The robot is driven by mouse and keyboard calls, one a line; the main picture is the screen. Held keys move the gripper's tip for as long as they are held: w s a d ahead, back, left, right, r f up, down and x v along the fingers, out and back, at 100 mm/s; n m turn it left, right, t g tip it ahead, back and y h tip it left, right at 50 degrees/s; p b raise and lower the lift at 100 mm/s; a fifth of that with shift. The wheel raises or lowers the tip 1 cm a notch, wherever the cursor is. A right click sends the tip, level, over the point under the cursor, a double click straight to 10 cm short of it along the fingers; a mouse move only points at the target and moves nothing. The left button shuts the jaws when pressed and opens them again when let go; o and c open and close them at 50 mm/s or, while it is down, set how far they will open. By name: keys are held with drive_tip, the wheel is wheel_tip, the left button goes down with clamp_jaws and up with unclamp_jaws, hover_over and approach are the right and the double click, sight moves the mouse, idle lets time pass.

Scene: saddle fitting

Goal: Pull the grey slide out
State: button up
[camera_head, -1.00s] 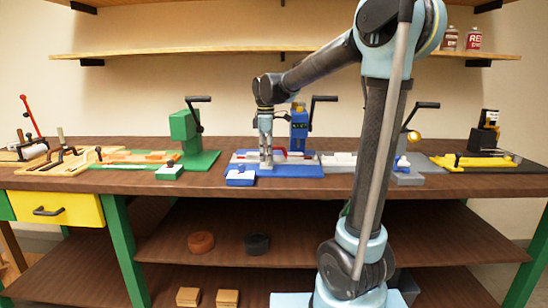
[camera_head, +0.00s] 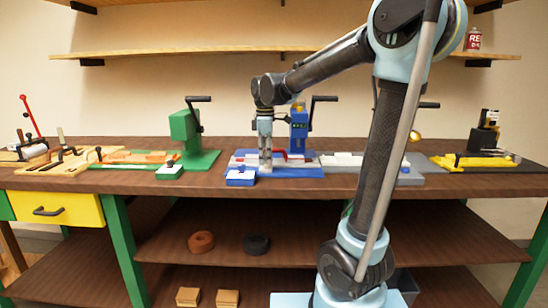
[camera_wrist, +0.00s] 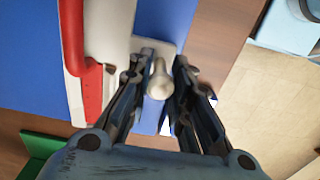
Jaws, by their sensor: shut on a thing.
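My gripper (camera_wrist: 160,85) is shut on a pale round knob (camera_wrist: 159,78) in the wrist view, with one finger on each side of it. The knob stands on a light grey plate (camera_wrist: 150,45), which looks like the grey slide and lies partly under the fingers. In the head view my gripper (camera_head: 265,167) points down at the front of the blue fixture base (camera_head: 307,172). The slide is too small and too covered to make out there.
A red handle (camera_wrist: 88,65) lies close left of my fingers in the wrist view. The blue press with a crank (camera_head: 299,128) stands behind, and a blue block with a white top (camera_head: 240,176) sits at front left. The green press (camera_head: 186,135) is further left.

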drive_tip(key=shift+s, duration=0.1)
drive_tip(key=shift+s+r, duration=0.1)
drive_tip(key=shift+s, duration=0.75)
drive_tip(key=shift+s+a, duration=0.1)
drive_tip(key=shift+s, duration=0.75)
drive_tip(key=shift+o, duration=0.2)
drive_tip(key=shift+s, duration=0.6)
drive_tip(key=shift+o, duration=1)
drive_tip(key=shift+s, duration=0.2)
